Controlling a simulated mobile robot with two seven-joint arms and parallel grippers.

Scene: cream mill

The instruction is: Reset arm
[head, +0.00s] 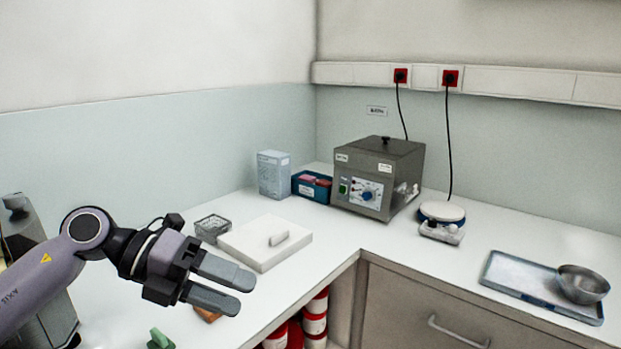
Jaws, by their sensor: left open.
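My left gripper (232,289) comes in from the left on my purple-grey arm. Its two grey fingers are apart, with nothing between them. It hangs above the left stretch of the white counter, in front of a white slab (264,247) with a small raised handle. My right gripper is not in view.
A grey box-shaped machine (377,178) stands in the counter's corner, with a blue bin (312,186) to its left. A round scale (441,222) is to its right. A metal bowl (583,284) sits on a tray (511,271) at right. Red containers (315,322) are below.

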